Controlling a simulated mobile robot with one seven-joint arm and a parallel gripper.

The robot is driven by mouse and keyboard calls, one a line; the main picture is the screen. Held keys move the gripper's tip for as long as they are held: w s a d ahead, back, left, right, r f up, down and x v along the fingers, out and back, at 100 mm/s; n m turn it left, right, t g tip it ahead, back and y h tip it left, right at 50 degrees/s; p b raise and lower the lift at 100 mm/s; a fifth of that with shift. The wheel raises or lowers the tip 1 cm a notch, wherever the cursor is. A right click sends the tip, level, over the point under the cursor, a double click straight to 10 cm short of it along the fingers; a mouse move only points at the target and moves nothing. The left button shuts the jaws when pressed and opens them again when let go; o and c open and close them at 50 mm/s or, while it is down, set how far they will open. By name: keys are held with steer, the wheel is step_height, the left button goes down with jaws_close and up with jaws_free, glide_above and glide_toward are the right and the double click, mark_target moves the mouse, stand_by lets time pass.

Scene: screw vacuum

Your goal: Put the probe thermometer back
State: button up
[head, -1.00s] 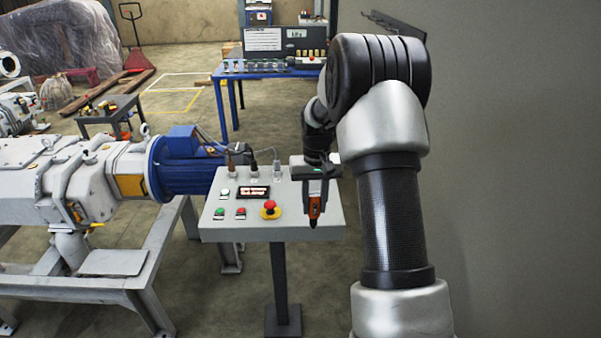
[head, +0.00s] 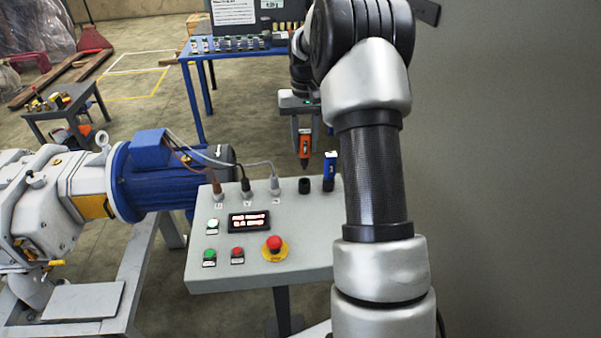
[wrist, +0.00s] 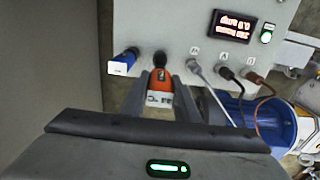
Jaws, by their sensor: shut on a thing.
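The probe thermometer (head: 305,144) is orange with a dark tip pointing down. My gripper (head: 304,138) is shut on it and holds it nearly upright in the air, behind the far edge of the grey control panel (head: 255,222). In the wrist view, the thermometer (wrist: 161,77) sits between the two fingers, with a pale display reading in °C. An open black holder (head: 304,185) stands on the panel just below the dark tip in the head view. The tip looks apart from it; in the wrist view, I cannot tell tip from holder.
A blue device (head: 330,170) stands right beside the black holder, close to my gripper. Several cable plugs (head: 246,188) line the panel's back edge to the left. A red emergency button (head: 274,243) rises from the panel front. A grey wall (head: 510,170) is on the right.

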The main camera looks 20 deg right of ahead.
mark_target(305, 158)
steer(key=f, duration=0.3)
steer(key=shift+s+f, duration=0.1)
steer(key=shift+s, duration=0.1)
steer(key=shift+w+f, duration=0.1)
steer(key=shift+f, duration=2.4)
steer(key=o, duration=1)
steer(key=shift+o, duration=0.2)
